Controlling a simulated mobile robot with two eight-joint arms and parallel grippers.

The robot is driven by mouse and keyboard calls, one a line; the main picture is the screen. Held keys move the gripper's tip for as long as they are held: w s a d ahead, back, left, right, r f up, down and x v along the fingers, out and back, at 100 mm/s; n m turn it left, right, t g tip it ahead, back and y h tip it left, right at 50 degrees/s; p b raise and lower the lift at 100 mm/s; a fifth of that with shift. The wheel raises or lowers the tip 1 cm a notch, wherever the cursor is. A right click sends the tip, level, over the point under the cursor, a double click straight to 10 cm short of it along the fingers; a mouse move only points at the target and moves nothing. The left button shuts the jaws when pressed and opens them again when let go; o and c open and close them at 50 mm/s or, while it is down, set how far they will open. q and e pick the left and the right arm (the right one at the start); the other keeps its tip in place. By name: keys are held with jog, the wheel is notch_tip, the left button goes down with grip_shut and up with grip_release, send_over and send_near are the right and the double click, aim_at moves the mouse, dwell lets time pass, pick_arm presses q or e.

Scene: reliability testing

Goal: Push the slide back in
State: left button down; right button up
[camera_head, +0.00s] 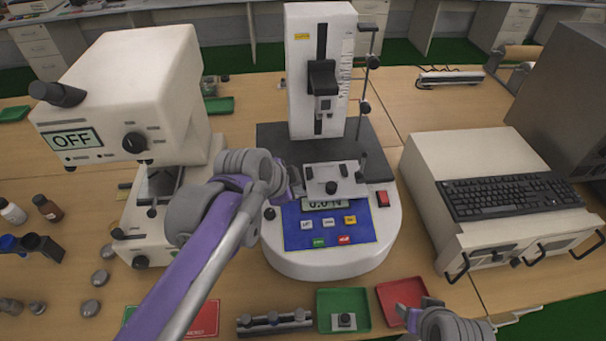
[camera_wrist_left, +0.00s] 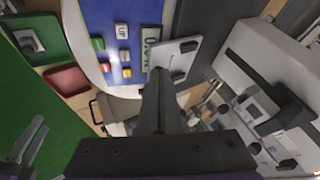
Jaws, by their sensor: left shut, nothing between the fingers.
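The tester (camera_head: 290,250) stands mid-table with a blue panel and a white column. A light grey plate with a dark knob, which looks like the slide (camera_head: 322,173), sits above its display; it also shows in the left wrist view (camera_wrist_left: 186,66). My left gripper (camera_head: 298,181) is shut and empty, at the plate's left side. Its shut fingers (camera_wrist_left: 158,92) reach close to the plate in the left wrist view; I cannot tell whether they touch. My right gripper (camera_head: 418,309) has its fingers apart at the bottom edge, over the red tray's near side.
A green tray (camera_head: 326,298) with a small dark-knobbed block and a red tray (camera_head: 388,291) lie in front. A metal bar (camera_head: 275,322) lies left of them. A white machine marked OFF (camera_head: 160,70) stands left; a keyboard (camera_head: 505,195) on a beige unit stands right.

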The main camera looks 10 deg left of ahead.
aim_at(311, 182)
pick_arm(q)
jog(key=x, duration=0.9)
jog(key=shift+s+b, duration=0.1)
jog(key=shift+b, duration=0.2)
jog(key=w, duration=0.1)
jog(key=w+a, duration=0.1)
jog(key=w, duration=0.1)
jog(key=shift+r, duration=0.1)
jog(key=shift+w+a+p, duration=0.15)
jog(key=shift+w+p, duration=0.15)
jog(key=shift+w, duration=0.15)
jog(key=shift+s, duration=0.15)
jog(key=w+a, duration=0.1)
jog(key=w, duration=0.4)
jog(key=w+a, duration=0.1)
jog(key=w, duration=0.2)
jog(key=shift+w+a, duration=0.45)
jog(key=shift+r, duration=0.1)
